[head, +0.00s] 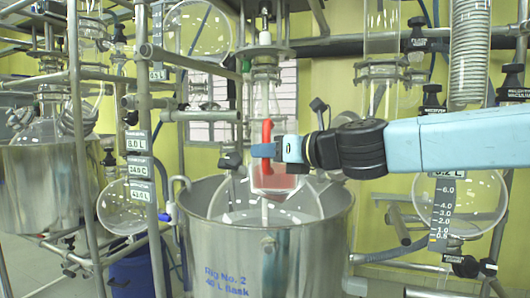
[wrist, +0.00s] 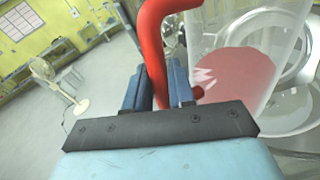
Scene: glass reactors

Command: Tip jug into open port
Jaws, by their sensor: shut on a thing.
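My gripper (head: 264,150) is shut on the red handle (head: 267,133) of a clear jug (head: 283,181) with pink-red liquid in its lower part. The jug hangs in front of the glass reactor vessel (head: 230,205), above the rim of its steel bath. In the wrist view the handle (wrist: 152,45) rises between my gripper's blue fingers (wrist: 158,85). The clear jug wall and pink liquid (wrist: 235,78) are to the right, and the liquid surface looks slanted to the jug. Curved glass (wrist: 298,70) shows behind the jug. I cannot make out the open port in either view.
The steel bath (head: 222,250), marked Rig No. 2, stands below the jug. Metal frame tubes (head: 160,120) stand to the left. Round glass flasks (head: 125,205) hang left and right (head: 470,195). The wrist view shows open floor (wrist: 35,115) and a pedestal fan (wrist: 68,92).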

